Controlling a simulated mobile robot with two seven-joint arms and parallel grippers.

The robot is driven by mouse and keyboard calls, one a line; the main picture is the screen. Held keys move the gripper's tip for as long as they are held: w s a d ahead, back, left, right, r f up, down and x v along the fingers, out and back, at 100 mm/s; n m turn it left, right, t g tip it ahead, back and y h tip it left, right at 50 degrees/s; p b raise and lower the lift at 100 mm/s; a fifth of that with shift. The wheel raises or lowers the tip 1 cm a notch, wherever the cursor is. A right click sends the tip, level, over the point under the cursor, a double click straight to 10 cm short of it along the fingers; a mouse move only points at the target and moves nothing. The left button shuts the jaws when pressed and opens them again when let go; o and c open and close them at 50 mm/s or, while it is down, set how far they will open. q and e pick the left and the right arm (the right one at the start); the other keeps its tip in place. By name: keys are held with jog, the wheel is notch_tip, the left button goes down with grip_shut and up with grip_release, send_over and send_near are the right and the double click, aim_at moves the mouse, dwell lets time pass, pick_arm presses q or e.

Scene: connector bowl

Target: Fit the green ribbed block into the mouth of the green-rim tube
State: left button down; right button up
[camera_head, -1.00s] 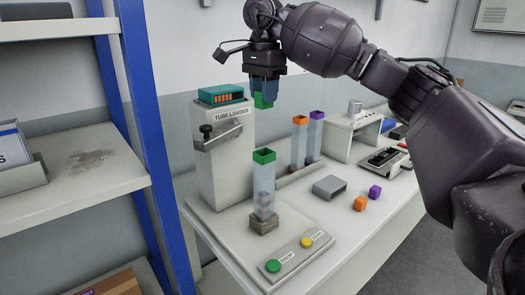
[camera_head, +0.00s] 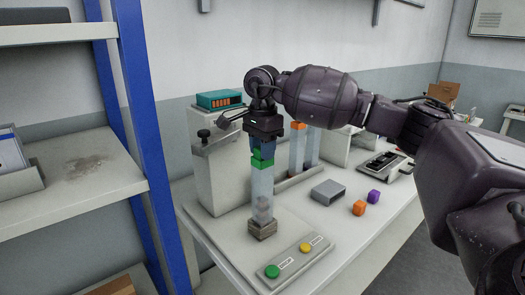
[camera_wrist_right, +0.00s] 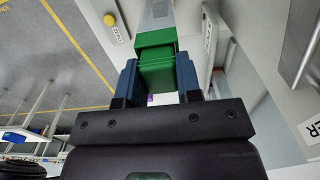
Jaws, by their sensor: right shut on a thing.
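My right gripper (camera_head: 263,146) points down above the green-rim tube and is shut on the green ribbed block (camera_head: 262,153). In the right wrist view, the block (camera_wrist_right: 158,76) sits between the two blue fingers. The clear tube (camera_head: 262,188) stands upright in a small brown base. Its green rim (camera_head: 262,163) is right below the block, and the rim also shows just past the block in the right wrist view (camera_wrist_right: 155,40). Block and rim look lined up or nearly so. I cannot tell whether the block's lower end is inside the mouth. My left gripper is not in view.
The tube loader (camera_head: 212,170) stands close behind the tube. A grey open box (camera_head: 328,192), an orange block (camera_head: 359,208) and a purple block (camera_head: 374,196) lie to the right. Green (camera_head: 272,271) and yellow (camera_head: 304,247) buttons are in front.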

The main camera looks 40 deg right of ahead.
jog(key=shift+s+f, duration=0.15)
jog(key=shift+f, duration=0.15)
jog(key=shift+s+a+f, duration=0.1)
jog(key=shift+f, duration=0.55)
jog(key=shift+a+f+b, duration=0.1)
jog(key=shift+f+b, duration=0.15)
jog(key=shift+b, duration=0.05)
jog(key=o, duration=0.9)
jog(key=shift+o, duration=0.2)
jog(key=shift+r, duration=0.3)
notch_tip(320, 180, up, 13)
jog(key=shift+w+d+r+p, duration=0.15)
jog(key=shift+w+d+p, duration=0.05)
jog(key=shift+p, duration=0.2)
